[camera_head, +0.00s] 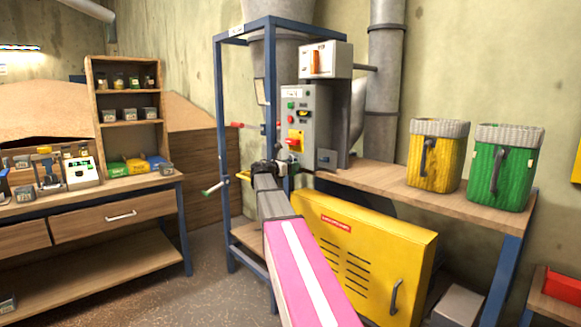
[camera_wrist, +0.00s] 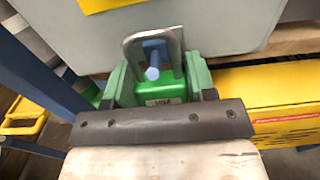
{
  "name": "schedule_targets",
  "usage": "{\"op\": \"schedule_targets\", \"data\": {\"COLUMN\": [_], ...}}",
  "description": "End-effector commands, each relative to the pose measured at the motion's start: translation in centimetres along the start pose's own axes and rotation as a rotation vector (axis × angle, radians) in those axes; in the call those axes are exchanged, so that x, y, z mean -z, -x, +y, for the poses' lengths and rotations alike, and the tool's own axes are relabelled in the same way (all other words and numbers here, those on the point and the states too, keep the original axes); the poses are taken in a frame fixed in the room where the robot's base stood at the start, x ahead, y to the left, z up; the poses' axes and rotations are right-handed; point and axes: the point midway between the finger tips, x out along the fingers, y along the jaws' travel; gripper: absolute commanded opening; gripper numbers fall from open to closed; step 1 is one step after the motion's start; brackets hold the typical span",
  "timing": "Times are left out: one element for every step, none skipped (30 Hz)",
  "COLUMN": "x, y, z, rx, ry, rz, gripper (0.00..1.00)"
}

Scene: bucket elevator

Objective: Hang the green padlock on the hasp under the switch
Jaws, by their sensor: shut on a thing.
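My gripper (camera_head: 268,168) is at the lower left of the grey control panel (camera_head: 318,118), below the red switch on its yellow plate (camera_head: 295,140). In the wrist view my gripper (camera_wrist: 160,98) is shut on the green padlock (camera_wrist: 168,90), with a finger at each side of its body. The padlock's metal shackle (camera_wrist: 128,48) points up against the grey panel face. A blue peg (camera_wrist: 153,68), seemingly the hasp, shows inside the shackle's loop and sticks out toward the camera. How far the shackle sits over it is hard to tell. The padlock is mostly hidden in the head view.
A blue frame post (camera_head: 270,95) stands close left of my gripper; it also shows in the wrist view (camera_wrist: 45,62). A yellow cabinet (camera_head: 365,255) stands below right. A wooden bench (camera_head: 385,180) holds a yellow bin (camera_head: 437,155) and a green bin (camera_head: 502,168).

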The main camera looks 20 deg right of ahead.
Motion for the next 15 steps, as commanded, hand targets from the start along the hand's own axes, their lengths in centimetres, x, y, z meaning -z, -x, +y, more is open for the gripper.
{"op": "schedule_targets", "data": {"x": [0.04,0.07,0.14,0.20,0.26,0.35,0.42,0.48,0.57,0.64,0.70,0.79,0.85,0.91,1.00], "y": [0.00,0.01,0.01,0.01,0.01,0.01,0.01,0.01,0.01,0.01,0.01,0.01,0.01,0.01,0.01], "z": [0.00,0.00,0.00,0.00,0.00,0.00,0.00,0.00,0.00,0.00,0.00,0.00,0.00,0.00,0.00], "rx": [0.000,0.000,0.000,0.000,0.000,0.000,0.000,0.000,0.000,0.000,0.000,0.000,0.000,0.000,0.000], "ry": [0.000,0.000,0.000,0.000,0.000,0.000,0.000,0.000,0.000,0.000,0.000,0.000,0.000,0.000,0.000], "rz": [0.000,0.000,0.000,0.000,0.000,0.000,0.000,0.000,0.000,0.000,0.000,-0.001,-0.001,-0.001,-0.001], "gripper": [0.25,0.25,0.25,0.25,0.25,0.25,0.25,0.25,0.25,0.25,0.25,0.25,0.25,0.25,0.25]}}
